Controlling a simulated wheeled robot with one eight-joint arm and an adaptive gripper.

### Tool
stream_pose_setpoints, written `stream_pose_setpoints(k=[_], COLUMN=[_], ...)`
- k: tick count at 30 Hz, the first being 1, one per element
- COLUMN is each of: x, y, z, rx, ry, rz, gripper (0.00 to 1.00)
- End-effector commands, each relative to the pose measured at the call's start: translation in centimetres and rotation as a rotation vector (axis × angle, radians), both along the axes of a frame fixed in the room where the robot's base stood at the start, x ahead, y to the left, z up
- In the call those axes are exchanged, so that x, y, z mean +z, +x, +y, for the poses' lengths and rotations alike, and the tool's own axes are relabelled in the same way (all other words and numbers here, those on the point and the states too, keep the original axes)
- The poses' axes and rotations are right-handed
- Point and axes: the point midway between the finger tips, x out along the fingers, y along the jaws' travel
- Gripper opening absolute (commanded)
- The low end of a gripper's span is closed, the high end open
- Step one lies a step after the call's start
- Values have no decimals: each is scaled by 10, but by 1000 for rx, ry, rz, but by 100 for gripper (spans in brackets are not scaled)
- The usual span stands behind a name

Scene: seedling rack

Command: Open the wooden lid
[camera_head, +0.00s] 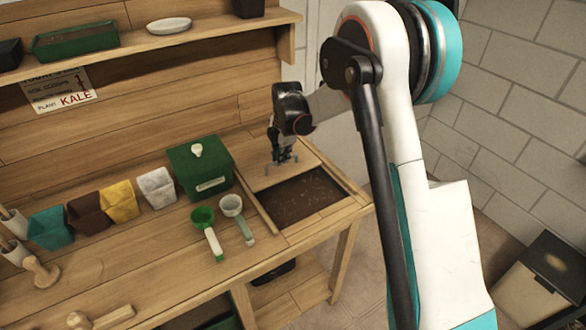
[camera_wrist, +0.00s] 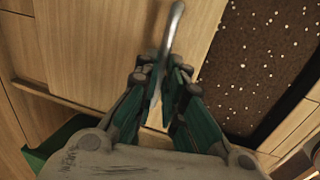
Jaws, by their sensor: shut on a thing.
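The wooden lid (camera_head: 258,174) lies flat in the bench top at the right and also fills the upper left of the wrist view (camera_wrist: 95,45). It covers the far part of a recessed bin; dark soil (camera_head: 303,196) shows in the open nearer part. A curved metal handle (camera_wrist: 174,28) is fixed on the lid. My gripper (camera_head: 281,163) reaches down onto the lid beside the bin opening. In the wrist view its fingers (camera_wrist: 160,76) are closed around the handle, hiding part of it.
A green box with a lid (camera_head: 202,168) stands just left of the wooden lid. A green scoop (camera_head: 205,222) and a grey scoop (camera_head: 236,212) lie left of the bin. Several coloured pots, including a yellow one (camera_head: 119,201), stand farther left. A shelf (camera_head: 140,42) runs above the bench.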

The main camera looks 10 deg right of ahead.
Motion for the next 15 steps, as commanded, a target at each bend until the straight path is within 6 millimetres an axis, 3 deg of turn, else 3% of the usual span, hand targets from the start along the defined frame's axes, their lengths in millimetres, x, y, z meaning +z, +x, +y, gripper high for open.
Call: stream_pose_setpoints(k=[6, 15], x=[0, 0], y=[32, 42], z=[11, 14], rx=[0, 0], ry=[0, 0], rz=[0, 0], gripper=[0, 0])
